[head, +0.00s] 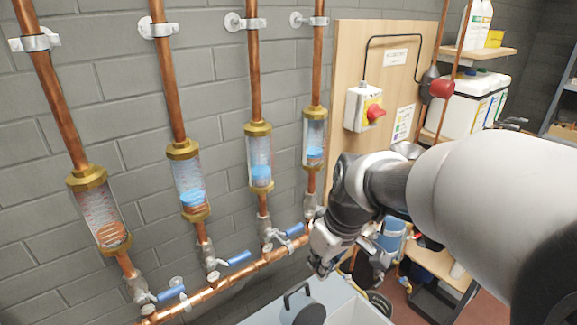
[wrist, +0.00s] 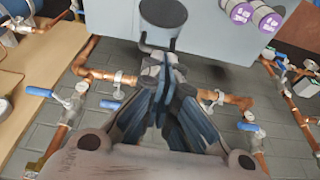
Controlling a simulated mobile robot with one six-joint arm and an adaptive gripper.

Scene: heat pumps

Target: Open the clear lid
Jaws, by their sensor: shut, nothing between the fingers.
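I cannot make out a clear lid for certain in either view. A pale grey box (head: 345,303) stands at the bottom of the head view, with a black handle (head: 297,293) and a dark round part (head: 311,315) at its top. In the wrist view its pale side (wrist: 115,22) lies ahead, with the dark round part (wrist: 163,12) near the top middle. My gripper (head: 322,268) is shut and empty, above and behind the box, close to the copper pipe. In the wrist view my gripper (wrist: 165,80) has its fingers together, pointing toward the box; contact cannot be told.
A horizontal copper pipe (head: 238,276) with blue-handled valves (head: 239,258) runs along the block wall. Several sight glasses (head: 188,180) hang above it. A wooden board carries a red rotary switch (head: 376,112). Shelves with white containers (head: 465,105) stand at right.

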